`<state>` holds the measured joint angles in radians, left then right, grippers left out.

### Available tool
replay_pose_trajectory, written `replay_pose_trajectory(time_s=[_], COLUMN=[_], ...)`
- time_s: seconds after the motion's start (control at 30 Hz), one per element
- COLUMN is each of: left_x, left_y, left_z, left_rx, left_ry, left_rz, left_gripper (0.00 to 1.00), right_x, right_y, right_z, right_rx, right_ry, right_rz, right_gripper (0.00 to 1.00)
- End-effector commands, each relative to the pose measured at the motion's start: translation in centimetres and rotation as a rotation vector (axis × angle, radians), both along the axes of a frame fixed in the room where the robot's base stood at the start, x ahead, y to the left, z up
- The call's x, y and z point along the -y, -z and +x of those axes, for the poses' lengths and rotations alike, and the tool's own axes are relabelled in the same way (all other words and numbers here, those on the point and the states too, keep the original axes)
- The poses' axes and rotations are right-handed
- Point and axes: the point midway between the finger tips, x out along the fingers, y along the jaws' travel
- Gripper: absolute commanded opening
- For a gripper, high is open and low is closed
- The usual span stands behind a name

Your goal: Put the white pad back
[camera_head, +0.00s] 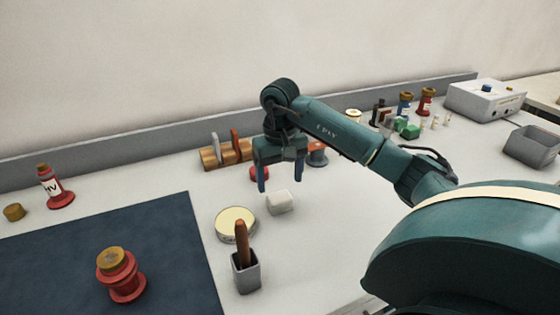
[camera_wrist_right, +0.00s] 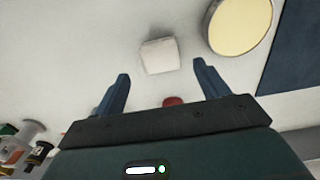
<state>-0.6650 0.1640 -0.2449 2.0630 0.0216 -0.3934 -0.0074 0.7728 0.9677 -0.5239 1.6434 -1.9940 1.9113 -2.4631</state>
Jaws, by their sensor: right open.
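The white pad (camera_head: 280,202) is a small white block lying on the pale bench, right of the round cream-topped tin. It also shows in the right wrist view (camera_wrist_right: 160,55), beyond the fingertips and between their lines. My right gripper (camera_head: 281,188) is open and empty, its fingers pointing down behind the pad in the head view. A wooden rack (camera_head: 212,157) with upright discs stands behind my gripper. My left gripper is not in view.
The round tin (camera_head: 236,222) and a grey cup with a brown handle (camera_head: 246,272) stand near the pad. A red bushing (camera_head: 120,280) stands on the dark blue mat (camera_head: 50,270). Several small bottles and a grey box (camera_head: 486,100) are at the back right.

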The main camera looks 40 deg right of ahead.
Motion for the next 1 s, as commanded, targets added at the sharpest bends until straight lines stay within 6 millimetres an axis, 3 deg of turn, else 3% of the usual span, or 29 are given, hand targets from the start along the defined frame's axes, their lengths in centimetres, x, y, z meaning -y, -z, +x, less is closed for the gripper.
replay_pose_trajectory(time_s=[0.2, 0.33, 1.0], left_x=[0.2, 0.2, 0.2], left_y=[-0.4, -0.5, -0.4], left_z=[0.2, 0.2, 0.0], left_rx=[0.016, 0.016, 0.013], left_ry=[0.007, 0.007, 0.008], left_rz=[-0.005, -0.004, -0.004], left_gripper=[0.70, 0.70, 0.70], right_x=[0.0, 0.0, 0.0], right_y=[-4.2, -5.4, -5.8], right_z=[0.0, 0.0, 0.0], right_rx=[0.003, 0.001, -0.001], right_ry=[0.000, 0.000, 0.000], right_rz=[-0.001, 0.000, 0.000], right_gripper=[0.74, 0.74, 0.74])
